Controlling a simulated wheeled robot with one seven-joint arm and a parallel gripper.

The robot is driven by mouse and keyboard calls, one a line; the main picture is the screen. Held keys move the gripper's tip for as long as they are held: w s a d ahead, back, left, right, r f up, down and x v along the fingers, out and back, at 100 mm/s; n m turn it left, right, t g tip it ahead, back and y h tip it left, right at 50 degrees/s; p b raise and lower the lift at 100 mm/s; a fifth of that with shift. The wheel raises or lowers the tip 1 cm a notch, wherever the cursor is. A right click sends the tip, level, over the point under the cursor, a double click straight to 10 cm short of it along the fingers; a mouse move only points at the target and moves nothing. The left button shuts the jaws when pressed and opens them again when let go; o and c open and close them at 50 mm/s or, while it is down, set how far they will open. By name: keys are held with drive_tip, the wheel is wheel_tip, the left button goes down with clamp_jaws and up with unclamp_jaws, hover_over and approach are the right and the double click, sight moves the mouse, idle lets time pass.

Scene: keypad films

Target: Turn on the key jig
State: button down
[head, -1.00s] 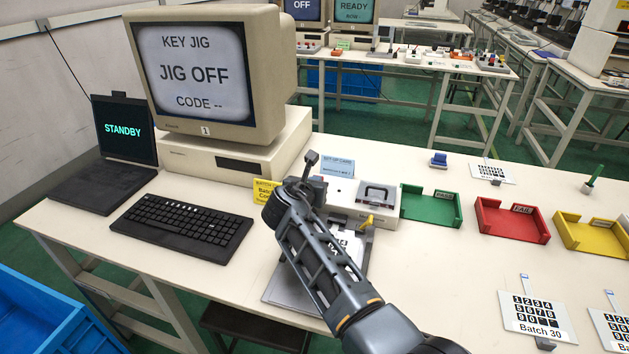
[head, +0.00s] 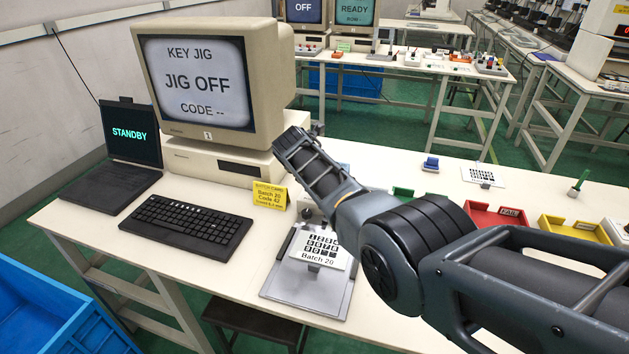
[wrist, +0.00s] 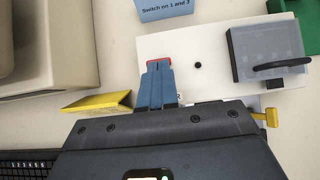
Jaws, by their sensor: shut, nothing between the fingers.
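The key jig's white box (wrist: 205,75) shows in the wrist view, with a red rocker (wrist: 160,62) near its left end and a small black knob (wrist: 198,66) beside it. My gripper (wrist: 157,68) is shut and empty, its blue-grey fingertips right at the rocker and partly covering it; I cannot tell whether they touch. In the head view my arm hides the fingers and most of the box. The jig's grey plate (head: 280,286) holds a keypad film marked Batch 20 (head: 318,246). The monitor (head: 197,82) reads KEY JIG, JIG OFF, CODE --.
A clear lid with a dark handle (wrist: 270,52) and a yellow lever (wrist: 271,117) are at the box's right. A yellow card (head: 266,195) reads Batch 20, Code 42. A blue card (wrist: 166,8) reads Switch on 1 and 3. A keyboard (head: 185,224) lies left.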

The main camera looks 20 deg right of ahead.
drive_tip(key=shift+w+d+g+y+b, duration=0.2)
drive_tip(key=shift+w+g+y+b, duration=0.1)
drive_tip(key=shift+g+b, duration=0.1)
drive_tip(key=w+d+b, duration=0.1)
drive_tip(key=b, duration=0.2)
drive_tip(key=shift+w+d, duration=0.1)
drive_tip(key=shift+w, duration=0.1)
drive_tip(key=shift+r, duration=0.35)
drive_tip(key=shift+r+p, duration=0.7)
drive_tip(key=shift+p, duration=0.15)
drive_tip(key=p+v, duration=0.6)
drive_tip(key=v, duration=0.7)
drive_tip(key=shift+s, duration=0.2)
